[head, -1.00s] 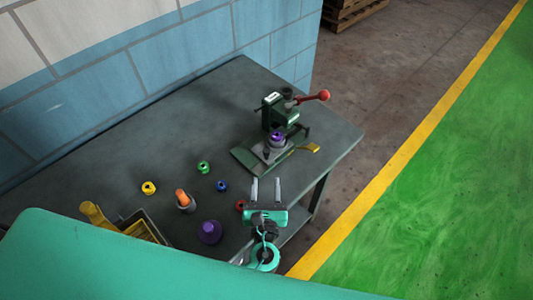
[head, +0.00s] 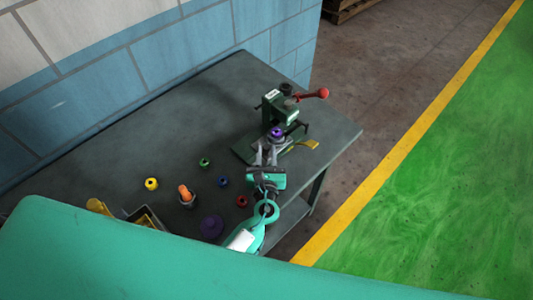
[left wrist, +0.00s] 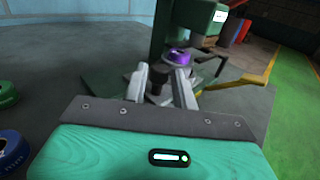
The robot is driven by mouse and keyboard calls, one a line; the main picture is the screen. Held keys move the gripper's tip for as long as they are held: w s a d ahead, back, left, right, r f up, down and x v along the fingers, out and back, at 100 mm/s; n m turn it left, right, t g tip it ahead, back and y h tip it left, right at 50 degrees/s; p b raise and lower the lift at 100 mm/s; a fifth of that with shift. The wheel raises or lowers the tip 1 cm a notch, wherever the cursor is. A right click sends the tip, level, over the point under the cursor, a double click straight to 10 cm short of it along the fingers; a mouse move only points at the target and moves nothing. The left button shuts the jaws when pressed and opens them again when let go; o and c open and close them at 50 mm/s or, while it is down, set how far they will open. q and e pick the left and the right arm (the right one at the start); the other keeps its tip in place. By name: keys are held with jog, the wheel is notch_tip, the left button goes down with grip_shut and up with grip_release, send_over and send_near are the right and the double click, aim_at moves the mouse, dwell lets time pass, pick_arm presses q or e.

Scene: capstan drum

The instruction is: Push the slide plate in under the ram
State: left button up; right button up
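The green press (head: 283,108) stands near the table's far right corner. The slide plate (head: 265,142) is a grey plate on its green base, partly hidden by my left gripper. A purple ring (head: 277,133) sits over it, in front of the press column; it also shows in the left wrist view (left wrist: 179,56). My left gripper (head: 265,147) is at the plate's near side. In the left wrist view its fingers (left wrist: 161,76) are apart, with a dark upright knob (left wrist: 158,88) between them. Whether they touch the knob is unclear. My right gripper is not in view.
A red-balled lever (head: 322,93) juts right from the press; a yellow handle (head: 308,145) lies beside its base.

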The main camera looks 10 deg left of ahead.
aim_at(278, 137)
pick_arm(q)
grip_shut()
jog(key=w, duration=0.1)
jog(key=w+d, duration=0.1)
jog(key=w+d+b, duration=0.1)
jog(key=w, duration=0.1)
jog(key=shift+d, duration=0.25)
jog(key=shift+s+r, duration=0.1)
jog(key=shift+o, duration=1.8)
grip_release()
jog(key=shift+o, duration=0.4)
jog(key=shift+w+d, duration=0.1)
jog(key=shift+w, duration=0.1)
jog(key=shift+s, duration=0.15)
